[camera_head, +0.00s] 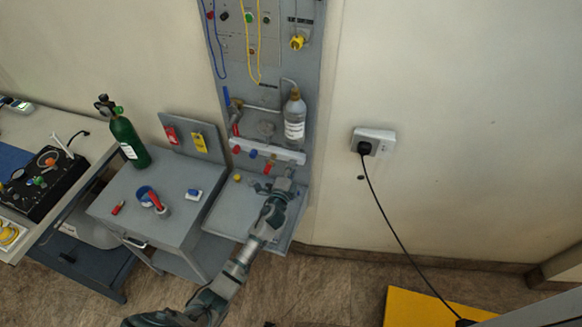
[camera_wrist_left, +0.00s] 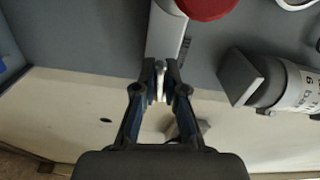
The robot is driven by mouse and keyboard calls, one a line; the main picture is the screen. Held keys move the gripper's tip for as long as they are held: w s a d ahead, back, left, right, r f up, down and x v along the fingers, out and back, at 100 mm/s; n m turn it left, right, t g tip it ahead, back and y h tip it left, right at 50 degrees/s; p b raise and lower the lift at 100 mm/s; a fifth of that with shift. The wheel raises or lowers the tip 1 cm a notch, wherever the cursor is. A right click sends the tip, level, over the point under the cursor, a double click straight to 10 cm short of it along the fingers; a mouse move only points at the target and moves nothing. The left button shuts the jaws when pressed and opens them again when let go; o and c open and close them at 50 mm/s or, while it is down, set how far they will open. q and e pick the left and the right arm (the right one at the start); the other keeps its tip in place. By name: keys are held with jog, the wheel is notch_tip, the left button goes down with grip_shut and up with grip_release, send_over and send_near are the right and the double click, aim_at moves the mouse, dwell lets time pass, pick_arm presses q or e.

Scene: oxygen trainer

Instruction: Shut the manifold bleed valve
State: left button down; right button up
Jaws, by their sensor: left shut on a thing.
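The manifold (camera_head: 268,152) is a pale horizontal bar low on the grey wall panel, with red and blue knobs along it. Its grey end also shows in the left wrist view (camera_wrist_left: 166,35). My left gripper (camera_head: 288,176) is at the underside of the manifold's right end. In the left wrist view my left gripper (camera_wrist_left: 160,76) is shut on a small pale lever (camera_wrist_left: 161,84) by the manifold's end, which looks like the bleed valve's handle. The fingers hide much of it, and the valve's body cannot be made out. My right gripper is not in view.
A clear bottle (camera_head: 294,118) hangs just above the manifold's right end, close to my left gripper. A red disc (camera_wrist_left: 207,6) is near the fingers. A grey cabinet (camera_head: 170,205) with small items and a green cylinder (camera_head: 129,140) stands left.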

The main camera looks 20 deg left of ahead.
pick_arm(q)
jog(key=m, duration=0.4)
jog(key=m+p, duration=0.1)
jog(key=m, duration=0.1)
jog(key=shift+s+d+f+m, duration=0.1)
jog(key=shift+d+f+m, duration=0.1)
jog(key=shift+d+m, duration=0.1)
jog(key=m, duration=0.1)
jog(key=m+p, duration=0.1)
jog(key=m, duration=0.3)
jog(key=shift+s+a+f, duration=0.1)
jog(key=shift+f, duration=0.15)
jog(key=m+p, duration=0.2)
jog(key=m, duration=0.2)
jog(key=shift+a+f+m, duration=0.1)
jog(key=shift+m, duration=0.3)
jog(key=shift+f+m+p, duration=0.1)
jog(key=shift+m+p, duration=0.45)
jog(key=shift+m, duration=0.95)
jog(key=shift+a, duration=0.1)
jog(key=c, duration=1.4)
grip_release()
jog(key=shift+o, duration=0.9)
jog(key=shift+r, duration=0.2)
